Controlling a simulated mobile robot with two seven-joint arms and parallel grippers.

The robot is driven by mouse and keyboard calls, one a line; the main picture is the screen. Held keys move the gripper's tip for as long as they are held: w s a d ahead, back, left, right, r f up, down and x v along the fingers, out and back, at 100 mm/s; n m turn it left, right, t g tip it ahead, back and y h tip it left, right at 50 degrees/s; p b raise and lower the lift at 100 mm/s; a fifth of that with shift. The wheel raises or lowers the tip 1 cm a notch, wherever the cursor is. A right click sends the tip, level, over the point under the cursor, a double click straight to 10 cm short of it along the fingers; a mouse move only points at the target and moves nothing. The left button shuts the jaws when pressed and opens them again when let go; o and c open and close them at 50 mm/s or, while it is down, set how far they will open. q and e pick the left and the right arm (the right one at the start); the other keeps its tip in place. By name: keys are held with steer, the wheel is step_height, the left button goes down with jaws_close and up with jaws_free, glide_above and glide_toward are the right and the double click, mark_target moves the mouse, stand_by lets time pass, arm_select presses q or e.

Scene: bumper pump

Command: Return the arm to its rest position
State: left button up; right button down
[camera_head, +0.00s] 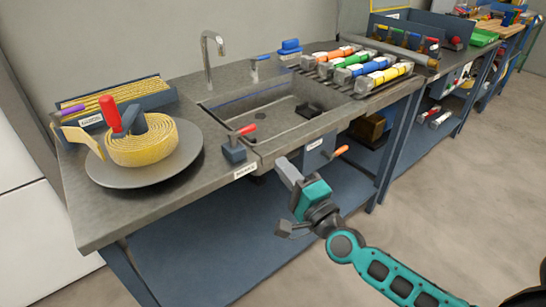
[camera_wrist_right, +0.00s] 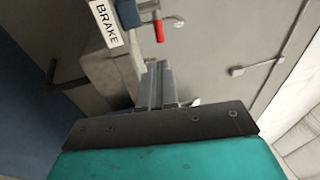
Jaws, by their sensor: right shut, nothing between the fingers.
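My right gripper (camera_head: 291,176) is shut and empty in the head view, in front of the bench's front edge below the sink. Its teal arm comes in from the lower right. In the right wrist view its closed fingers (camera_wrist_right: 155,85) point toward the bench front. A red-handled lever (camera_head: 239,137) on a dark block stands on the bench edge, and its red handle shows in the wrist view (camera_wrist_right: 158,28). A BRAKE label (camera_wrist_right: 106,22) is beside it. An orange-handled lever (camera_head: 335,153) sticks out from the bench front, right of the gripper, apart from it. My left gripper is not in view.
The workbench (camera_head: 163,210) holds a round plate (camera_head: 192,160) with a yellow coil, a sink (camera_head: 270,120) with a faucet (camera_head: 211,50), and a rack of coloured cylinders (camera_head: 360,66). A second bench stands at the back right. The floor (camera_head: 440,200) at the right is clear.

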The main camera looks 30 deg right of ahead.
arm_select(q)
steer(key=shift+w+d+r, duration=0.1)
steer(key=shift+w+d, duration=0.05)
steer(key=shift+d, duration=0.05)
arm_select(e)
steer(key=shift+d+v, duration=0.2)
steer(key=shift+v, duration=1.6)
arm_select(q)
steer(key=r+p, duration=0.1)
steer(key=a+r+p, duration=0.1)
steer(key=p, duration=0.1)
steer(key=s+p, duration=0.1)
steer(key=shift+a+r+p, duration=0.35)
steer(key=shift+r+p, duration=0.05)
arm_select(e)
steer(key=s+a+f+n+g, duration=0.4)
steer(key=s+f+n, duration=0.2)
steer(key=n, duration=0.3)
steer(key=s+a+f+n+g, duration=0.4)
steer(key=s+f+n, duration=0.3)
steer(key=f+n, duration=0.2)
steer(key=shift+n+g, duration=0.6)
steer(key=shift+n, duration=0.1)
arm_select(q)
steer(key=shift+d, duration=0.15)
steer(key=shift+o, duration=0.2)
